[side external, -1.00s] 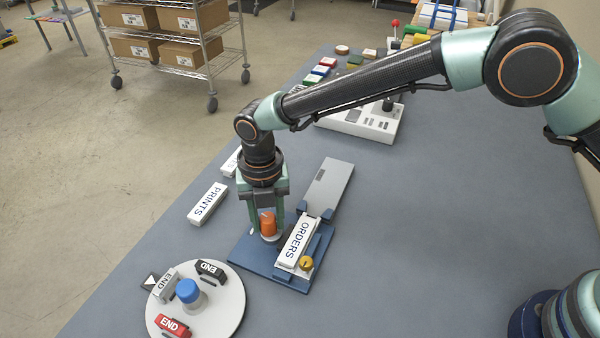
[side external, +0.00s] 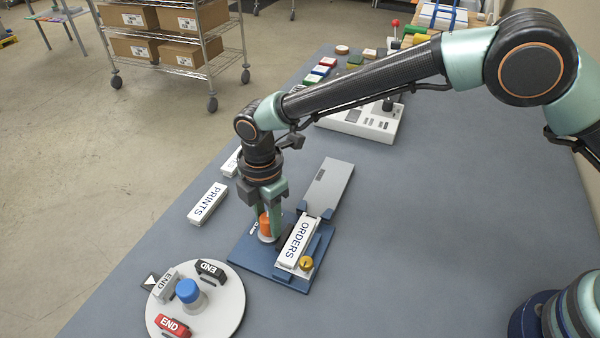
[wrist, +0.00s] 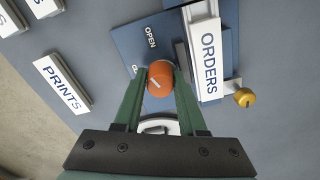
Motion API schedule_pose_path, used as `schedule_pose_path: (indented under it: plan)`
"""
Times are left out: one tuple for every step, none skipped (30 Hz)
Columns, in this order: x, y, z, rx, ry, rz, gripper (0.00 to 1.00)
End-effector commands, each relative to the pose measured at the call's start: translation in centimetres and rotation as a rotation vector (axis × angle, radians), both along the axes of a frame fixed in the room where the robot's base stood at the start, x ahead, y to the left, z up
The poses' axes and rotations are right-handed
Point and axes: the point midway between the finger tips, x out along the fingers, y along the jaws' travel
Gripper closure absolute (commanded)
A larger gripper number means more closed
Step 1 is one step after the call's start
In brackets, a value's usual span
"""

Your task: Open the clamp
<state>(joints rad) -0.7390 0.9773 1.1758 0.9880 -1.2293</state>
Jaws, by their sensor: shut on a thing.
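An orange knob (side external: 265,224) stands on a blue clamp base (side external: 246,253). In the wrist view the knob (wrist: 161,79) has a white pointer line, and the base (wrist: 128,37) carries the word OPEN beside it, with a second label partly hidden. My gripper (side external: 268,222) points straight down over the base and is shut on the knob, one finger on each side; the fingers also show in the wrist view (wrist: 158,88). A white ORDERS block (side external: 297,240) lies in the clamp's holder just right of the knob.
A yellow knob (side external: 306,263) sits at the near end of the holder. A grey plate (side external: 328,186) extends behind it. A white PRINTS block (side external: 207,203) lies to the left. A round turntable (side external: 222,309) with END blocks and a blue knob stands at front left.

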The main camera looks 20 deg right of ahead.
Motion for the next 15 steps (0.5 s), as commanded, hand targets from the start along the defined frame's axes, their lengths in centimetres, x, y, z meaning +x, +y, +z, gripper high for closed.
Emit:
schedule_pose_path:
  plan:
    - [0.09,-0.09,0.16,0.000,0.001,-0.043,1.00]
    - [0.09,-0.09,0.16,0.000,0.001,-0.069,1.00]
    - [0.10,-0.10,0.16,0.000,0.001,-0.102,1.00]
    - [0.10,-0.10,0.16,0.000,0.001,-0.127,1.00]
    - [0.10,-0.10,0.16,0.000,0.001,-0.151,1.00]
    - [0.09,-0.10,0.17,0.000,0.001,-0.181,1.00]
    - [0.09,-0.10,0.17,0.000,0.001,-0.202,1.00]
    - [0.09,-0.11,0.17,0.000,0.001,-0.223,1.00]
    - [0.09,-0.11,0.17,-0.001,0.001,-0.249,1.00]
    - [0.09,-0.11,0.17,-0.001,0.001,-0.267,1.00]
    - [0.09,-0.11,0.17,-0.001,0.001,-0.284,1.00]
    - [0.09,-0.12,0.17,-0.001,0.001,-0.305,1.00]
    - [0.09,-0.12,0.17,-0.001,0.001,-0.319,1.00]
    - [0.09,-0.12,0.18,-0.001,0.001,-0.333,1.00]
    - [0.09,-0.13,0.18,-0.001,0.001,-0.348,1.00]
